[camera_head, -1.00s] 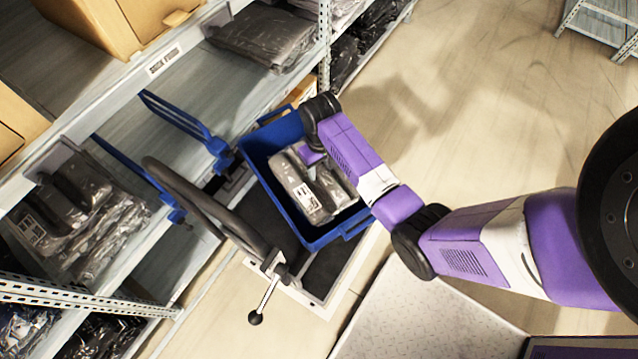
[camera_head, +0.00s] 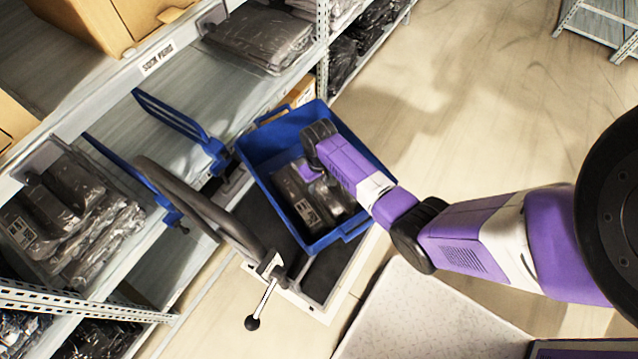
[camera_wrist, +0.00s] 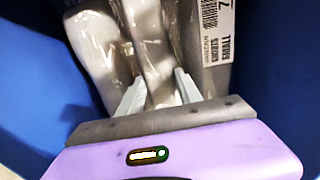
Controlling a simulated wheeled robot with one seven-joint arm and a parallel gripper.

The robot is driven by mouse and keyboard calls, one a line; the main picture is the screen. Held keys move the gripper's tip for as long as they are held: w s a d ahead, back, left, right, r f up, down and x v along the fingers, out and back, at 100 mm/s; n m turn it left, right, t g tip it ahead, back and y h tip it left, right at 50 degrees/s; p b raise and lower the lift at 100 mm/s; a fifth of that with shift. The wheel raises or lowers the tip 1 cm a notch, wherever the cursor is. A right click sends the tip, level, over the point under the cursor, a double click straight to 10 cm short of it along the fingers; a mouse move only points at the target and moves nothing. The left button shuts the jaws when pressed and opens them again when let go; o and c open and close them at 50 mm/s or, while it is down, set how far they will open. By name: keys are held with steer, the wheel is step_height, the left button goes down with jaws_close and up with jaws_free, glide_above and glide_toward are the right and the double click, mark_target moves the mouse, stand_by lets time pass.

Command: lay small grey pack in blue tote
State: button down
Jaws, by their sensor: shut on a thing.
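The blue tote (camera_head: 265,146) stands open on a dark-topped cart and holds clear-wrapped grey packs. My gripper (camera_wrist: 158,92) reaches down inside the tote, its fingers shut on a wrapped grey pack (camera_wrist: 147,42). My wrist hides the fingertips there. I cannot tell whether the held pack touches the tote floor.
The cart (camera_head: 322,272) has a curved grey handle (camera_head: 205,208) at its left. Shelving with wrapped grey packs (camera_head: 70,215) and a cardboard box (camera_head: 100,22) stands at the left, blue dividers (camera_head: 180,127) jutting near the tote.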

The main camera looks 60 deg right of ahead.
mark_target(319, 185)
steer(key=shift+f, duration=0.4)
steer(key=shift+f+b, duration=0.2)
steer(key=shift+b, duration=0.15)
steer(key=c, duration=0.8)
jaws_free()
step_height(319, 185, up, 13)
steer(key=p, duration=0.3)
steer(key=shift+r, duration=0.1)
